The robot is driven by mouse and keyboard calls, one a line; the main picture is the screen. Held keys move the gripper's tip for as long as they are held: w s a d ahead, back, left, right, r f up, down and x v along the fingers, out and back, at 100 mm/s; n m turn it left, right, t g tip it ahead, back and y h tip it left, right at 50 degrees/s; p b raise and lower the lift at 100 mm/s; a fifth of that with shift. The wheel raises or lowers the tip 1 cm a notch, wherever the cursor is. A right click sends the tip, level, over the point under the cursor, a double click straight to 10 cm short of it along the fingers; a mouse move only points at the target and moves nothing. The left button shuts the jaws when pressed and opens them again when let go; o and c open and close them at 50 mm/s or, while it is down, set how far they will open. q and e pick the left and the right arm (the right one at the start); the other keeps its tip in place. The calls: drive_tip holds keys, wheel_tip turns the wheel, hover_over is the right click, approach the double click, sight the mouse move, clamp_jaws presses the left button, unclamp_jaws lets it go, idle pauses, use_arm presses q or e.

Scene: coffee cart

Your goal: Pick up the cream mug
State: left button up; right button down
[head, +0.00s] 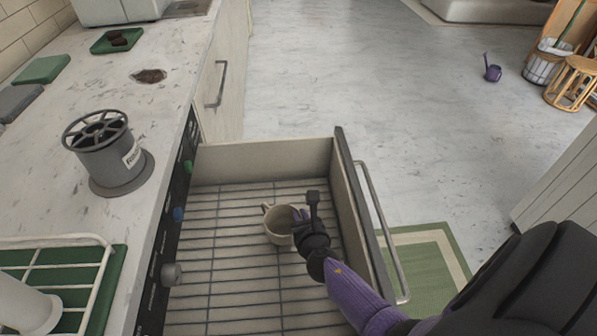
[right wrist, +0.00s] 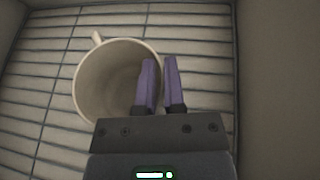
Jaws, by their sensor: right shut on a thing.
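The cream mug (head: 279,226) stands in the open drawer, on its slatted floor, with its handle toward the upper left. My right gripper (head: 302,217) reaches into the drawer at the mug's right side. In the right wrist view the mug (right wrist: 108,85) shows its open, empty inside. The purple fingers (right wrist: 158,85) of the right gripper are shut on the mug's right wall, one finger inside the rim and one outside. Whether the mug's base touches the drawer floor is hard to tell. My left gripper is not in view.
The drawer (head: 262,158) has raised walls around the mug, and its front carries a long handle (head: 382,232). The counter (head: 130,205) at left holds a grey canister (head: 107,160) and a white rack (head: 98,290). A green mat (head: 425,262) lies on the floor beyond the drawer.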

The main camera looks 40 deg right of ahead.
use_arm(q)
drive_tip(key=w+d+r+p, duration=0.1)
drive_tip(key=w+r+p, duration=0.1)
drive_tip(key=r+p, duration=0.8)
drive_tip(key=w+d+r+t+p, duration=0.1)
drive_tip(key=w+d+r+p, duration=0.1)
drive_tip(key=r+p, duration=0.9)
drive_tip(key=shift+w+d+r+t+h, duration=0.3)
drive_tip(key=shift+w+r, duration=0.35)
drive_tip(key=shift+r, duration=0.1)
use_arm(e)
wheel_tip(320, 180, up, 26)
